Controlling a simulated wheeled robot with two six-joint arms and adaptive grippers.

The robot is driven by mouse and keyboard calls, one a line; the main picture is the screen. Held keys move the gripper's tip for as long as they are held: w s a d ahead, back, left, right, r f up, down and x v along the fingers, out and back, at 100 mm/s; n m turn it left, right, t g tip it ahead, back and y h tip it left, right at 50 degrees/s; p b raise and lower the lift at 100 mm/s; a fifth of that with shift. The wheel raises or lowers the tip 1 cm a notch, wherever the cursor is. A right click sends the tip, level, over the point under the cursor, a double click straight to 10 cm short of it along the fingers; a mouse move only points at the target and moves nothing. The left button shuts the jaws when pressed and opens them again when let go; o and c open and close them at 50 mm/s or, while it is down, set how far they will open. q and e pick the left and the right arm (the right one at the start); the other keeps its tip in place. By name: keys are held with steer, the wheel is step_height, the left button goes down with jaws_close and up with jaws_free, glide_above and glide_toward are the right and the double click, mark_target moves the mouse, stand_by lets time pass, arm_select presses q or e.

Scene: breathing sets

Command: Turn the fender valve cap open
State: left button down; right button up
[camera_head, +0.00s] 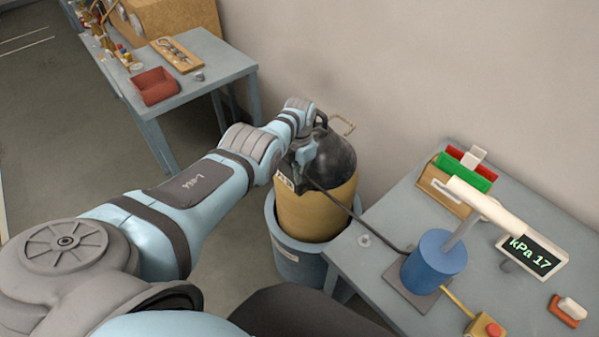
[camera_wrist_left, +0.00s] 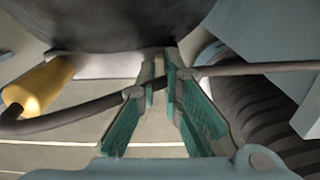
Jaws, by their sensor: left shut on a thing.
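The fender (camera_head: 312,205) stands upright, a yellow body with a black domed top. The dome also shows along the top of the left wrist view (camera_wrist_left: 120,22). My left gripper (camera_head: 303,168) is at the near side of the black top, mostly hidden by my own wrist. In the left wrist view its green fingers (camera_wrist_left: 164,72) close together at their tips, just under the dome. They are shut on a small piece there, which appears to be the fender valve cap; the fingers hide most of it. My right gripper is not in view.
A blue bucket (camera_head: 297,267) holds the fender. A dark hose (camera_head: 345,207) runs from it to a blue pump (camera_head: 433,262) on the right table (camera_head: 385,207). A display (camera_head: 530,254) reads kPa 17. A left table (camera_head: 219,62) carries a red tray (camera_head: 155,86).

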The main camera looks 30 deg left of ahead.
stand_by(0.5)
arm_select(q)
steer(key=c, duration=1.7)
jaws_free()
steer(key=shift+w+r, duration=0.1)
steer(key=shift+r, duration=0.45)
step_height(320, 180, up, 11)
